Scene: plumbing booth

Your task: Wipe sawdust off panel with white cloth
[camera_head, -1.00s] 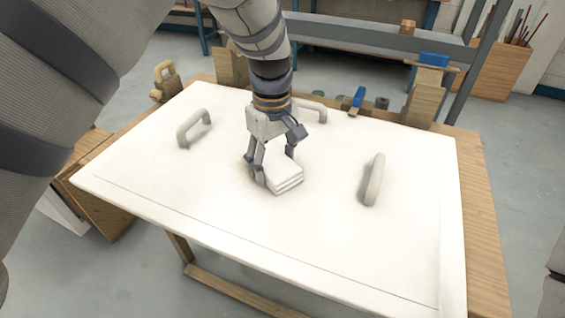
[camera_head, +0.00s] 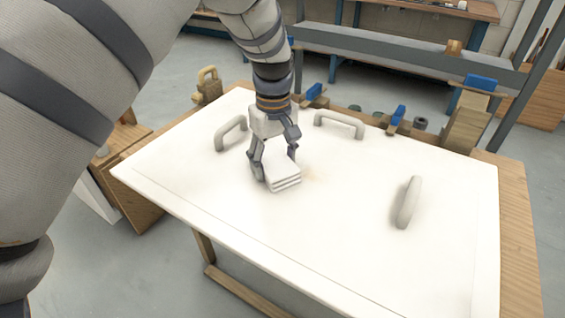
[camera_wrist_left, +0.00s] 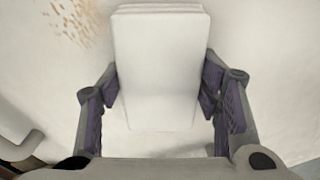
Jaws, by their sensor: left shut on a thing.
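My left gripper (camera_head: 275,172) is shut on the folded white cloth (camera_head: 284,181), which is low at the white panel (camera_head: 240,215), near the panel's left handle. In the left wrist view the cloth (camera_wrist_left: 160,65) is a thick white block between the two fingers. A faint tan patch of sawdust (camera_head: 314,177) shows just right of the cloth. In the left wrist view, sawdust flecks (camera_wrist_left: 75,20) lie at the upper left, beside the cloth. Whether the cloth presses on the panel cannot be told. My right gripper is not in view.
Grey handles stand up from the panel at left (camera_head: 230,133), back (camera_head: 338,125) and right (camera_head: 409,203). Blue-topped clamps (camera_head: 398,116) line the back edge of the wooden bench (camera_head: 522,240). The panel's front middle is clear.

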